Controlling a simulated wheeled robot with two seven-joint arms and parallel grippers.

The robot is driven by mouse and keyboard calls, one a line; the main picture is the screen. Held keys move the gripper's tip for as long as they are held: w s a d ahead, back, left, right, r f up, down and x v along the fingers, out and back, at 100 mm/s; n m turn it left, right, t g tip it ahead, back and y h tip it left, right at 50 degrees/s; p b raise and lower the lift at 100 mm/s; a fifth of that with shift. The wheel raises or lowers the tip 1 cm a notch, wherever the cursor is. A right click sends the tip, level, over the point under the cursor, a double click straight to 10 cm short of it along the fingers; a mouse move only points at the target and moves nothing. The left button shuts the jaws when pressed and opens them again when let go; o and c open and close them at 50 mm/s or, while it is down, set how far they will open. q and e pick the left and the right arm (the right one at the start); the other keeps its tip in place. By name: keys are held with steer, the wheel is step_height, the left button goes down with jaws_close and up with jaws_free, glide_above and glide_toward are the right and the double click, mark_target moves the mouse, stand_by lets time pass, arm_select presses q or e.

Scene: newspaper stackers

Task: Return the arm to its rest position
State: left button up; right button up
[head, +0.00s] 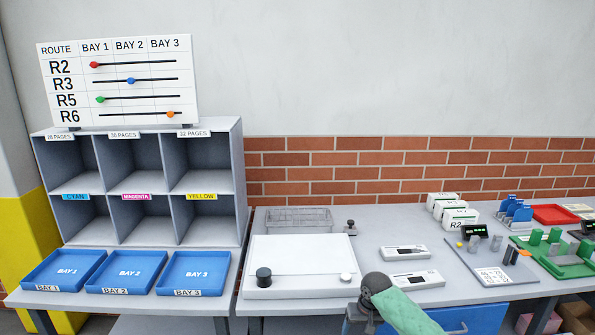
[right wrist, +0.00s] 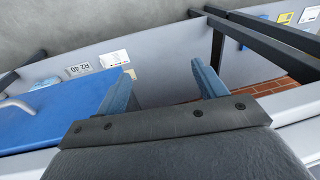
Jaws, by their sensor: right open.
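My right gripper (right wrist: 165,85) shows in the right wrist view with its two blue fingers spread apart. Nothing is between them, and they touch nothing that I can see. Beyond them is a pale grey panel, with a blue drawer front (right wrist: 60,110) with a pale handle at the left. In the head view, part of my right arm, with a dark round joint and a green link, comes in at the bottom, in front of the table edge. The right gripper's fingers cannot be made out there. My left gripper is not in view.
A grey table (head: 385,225) carries a white board (head: 300,252), two white devices, small white boxes and a green fixture (head: 560,252). Blue bay trays (head: 122,272) stand at the left below a grey pigeonhole shelf (head: 240,185). A route board (head: 120,105) stands on the shelf.

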steer(key=s+a+f, duration=0.1)
steer(key=s+f, duration=0.6)
steer(key=f, duration=0.4)
steer(key=s+f+t, duration=0.1)
steer(key=s+f, duration=0.5)
steer(key=f, duration=0.4)
steer(key=s+a+f, duration=0.1)
steer(key=s+f, duration=0.6)
steer(key=f, duration=0.4)
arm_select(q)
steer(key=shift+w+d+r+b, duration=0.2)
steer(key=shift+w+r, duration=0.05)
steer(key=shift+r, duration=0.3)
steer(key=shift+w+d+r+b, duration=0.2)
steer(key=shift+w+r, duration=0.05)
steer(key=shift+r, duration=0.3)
arm_select(e)
steer(key=s+f, duration=0.6)
steer(key=s, duration=0.4)
steer(key=s+d+f+n+h, duration=0.1)
steer(key=s+f, duration=0.4)
steer(key=s, duration=0.5)
steer(key=s+d+f, duration=0.1)
steer(key=s+f, duration=0.5)
steer(key=s, duration=0.4)
steer(key=shift+s+d+f, duration=0.2)
steer(key=shift+s+f, duration=0.1)
steer(key=shift+s, duration=0.1)
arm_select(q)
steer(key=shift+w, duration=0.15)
